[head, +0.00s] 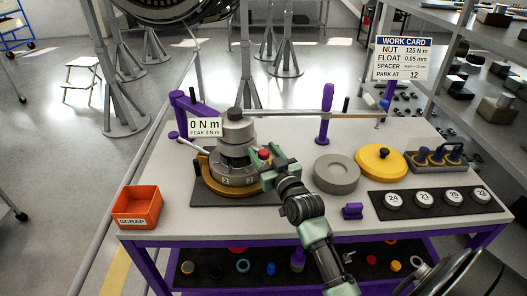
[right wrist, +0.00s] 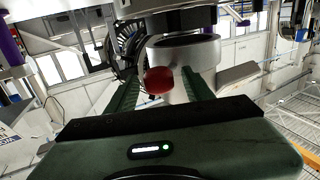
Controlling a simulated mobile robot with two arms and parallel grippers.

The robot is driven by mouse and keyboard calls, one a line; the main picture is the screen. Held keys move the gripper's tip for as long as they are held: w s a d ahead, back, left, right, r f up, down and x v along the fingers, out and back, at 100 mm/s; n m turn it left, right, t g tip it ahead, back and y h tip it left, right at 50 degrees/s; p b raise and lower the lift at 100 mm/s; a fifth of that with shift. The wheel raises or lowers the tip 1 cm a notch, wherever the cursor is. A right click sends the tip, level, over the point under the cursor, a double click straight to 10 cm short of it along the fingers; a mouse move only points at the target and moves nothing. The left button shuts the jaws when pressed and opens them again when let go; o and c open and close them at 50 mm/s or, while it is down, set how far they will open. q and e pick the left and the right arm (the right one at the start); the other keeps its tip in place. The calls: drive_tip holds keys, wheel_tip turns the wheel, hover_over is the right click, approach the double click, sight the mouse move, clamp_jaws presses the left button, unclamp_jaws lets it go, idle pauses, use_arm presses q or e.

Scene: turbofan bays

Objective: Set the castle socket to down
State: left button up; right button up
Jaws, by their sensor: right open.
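A grey stacked fixture (head: 237,150) stands on a dark mat, with a numbered ring at its base and a brass-coloured part around it. I take its grey upper body to be the castle socket (head: 236,128), but I cannot tell for sure. A red knob (head: 263,154) sticks out at its right side. My right gripper (head: 268,168) is at that side, by the knob. In the right wrist view the green fingers are apart, with the red knob (right wrist: 158,80) between them and a grey cylinder (right wrist: 183,55) behind. Contact cannot be told. My left gripper is not in view.
A sign reading 0 N m (head: 205,127) stands behind left. An orange scrap bin (head: 137,207) is at the front left. To the right are a grey disc (head: 337,174), a yellow disc (head: 380,160) and numbered round pieces (head: 424,197). A long bar (head: 290,114) crosses behind.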

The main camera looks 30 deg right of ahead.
drive_tip(key=shift+s, duration=0.1)
drive_tip(key=shift+c, duration=0.3)
clamp_jaws()
idle(0.9)
drive_tip(key=shift+f, duration=0.1)
